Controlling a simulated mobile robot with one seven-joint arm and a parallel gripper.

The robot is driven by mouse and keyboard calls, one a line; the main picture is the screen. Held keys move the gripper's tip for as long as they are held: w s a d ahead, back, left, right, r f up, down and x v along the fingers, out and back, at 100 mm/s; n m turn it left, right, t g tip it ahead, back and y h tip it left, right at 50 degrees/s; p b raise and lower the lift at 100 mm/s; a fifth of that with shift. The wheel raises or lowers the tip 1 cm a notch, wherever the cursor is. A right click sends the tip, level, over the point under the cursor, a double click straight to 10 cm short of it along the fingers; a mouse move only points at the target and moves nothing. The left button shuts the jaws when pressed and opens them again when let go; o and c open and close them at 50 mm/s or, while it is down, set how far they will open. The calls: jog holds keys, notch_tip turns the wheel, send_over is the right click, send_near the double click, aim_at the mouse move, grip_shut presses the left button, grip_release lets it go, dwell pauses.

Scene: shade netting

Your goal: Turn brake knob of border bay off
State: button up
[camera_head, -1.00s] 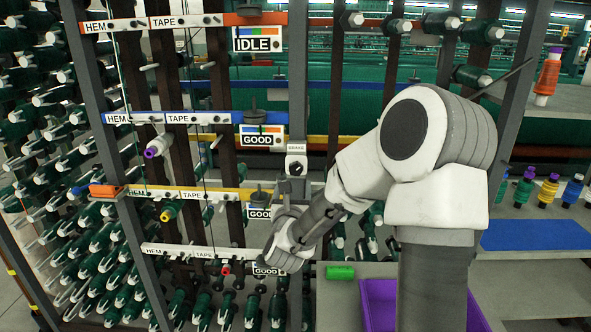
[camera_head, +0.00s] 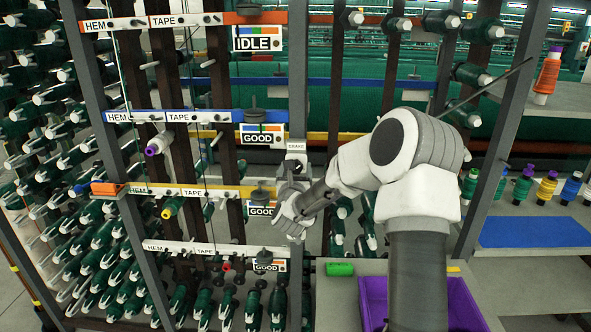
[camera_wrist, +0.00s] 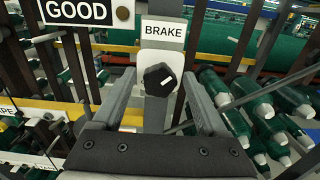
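The brake knob (camera_wrist: 159,80) is a black faceted knob with a white mark, on a white plate on a grey post, under a label reading BRAKE (camera_wrist: 163,30). In the wrist view my gripper (camera_wrist: 160,85) is open, with one finger on each side of the knob. The fingers look apart from it, though I cannot tell how far ahead of the tips it lies. In the head view my gripper (camera_head: 291,180) is at the post just below the BRAKE label (camera_head: 296,146) and hides most of the knob.
Bay rails with HEM and TAPE labels and GOOD signs (camera_head: 263,137) lie left of the post; an IDLE sign (camera_head: 258,38) is above. Green bobbins (camera_wrist: 270,120) stand close right of my gripper. A purple bin (camera_head: 372,300) and green spool (camera_head: 340,269) are below.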

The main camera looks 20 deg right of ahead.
grip_shut()
jog(key=shift+f+b, duration=0.1)
jog(key=shift+b, duration=0.3)
jog(key=shift+f+m+b, duration=0.15)
jog(key=shift+m+b, duration=3.35)
jog(key=shift+m, duration=5.5)
jog(key=shift+f+m+b, duration=0.1)
jog(key=shift+m+b, duration=3.4)
jog(key=shift+m, duration=5.5)
